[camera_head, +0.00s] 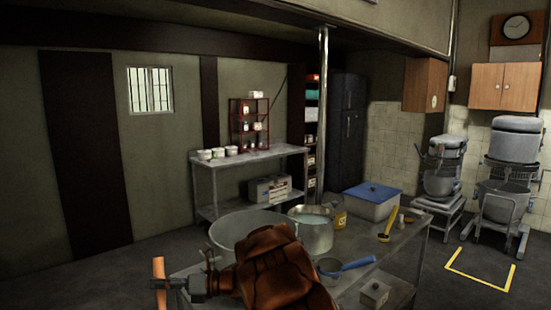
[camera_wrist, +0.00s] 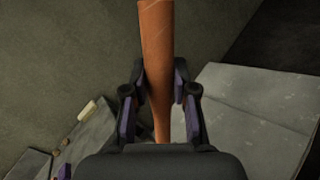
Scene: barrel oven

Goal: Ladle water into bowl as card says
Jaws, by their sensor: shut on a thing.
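My gripper (camera_head: 166,285) is at the lower left of the head view, left of the metal table. It is shut on an orange-brown handle (camera_head: 158,268), which also shows between the fingers in the wrist view (camera_wrist: 155,60). What the handle ends in is hidden. A large metal bowl (camera_head: 222,232) stands on the table, partly hidden by my arm. To its right stands a metal pot (camera_head: 318,239) with pale water (camera_head: 313,219) inside. I cannot make out a readable card.
The metal table (camera_head: 400,265) also carries a yellow container (camera_head: 339,217), a blue-lidded box (camera_head: 372,205), a yellow-handled tool (camera_head: 388,228) and a small grey box (camera_head: 374,292). A shelf table (camera_head: 255,159) with white tubs stands behind. Mixers stand at right; open floor lies left.

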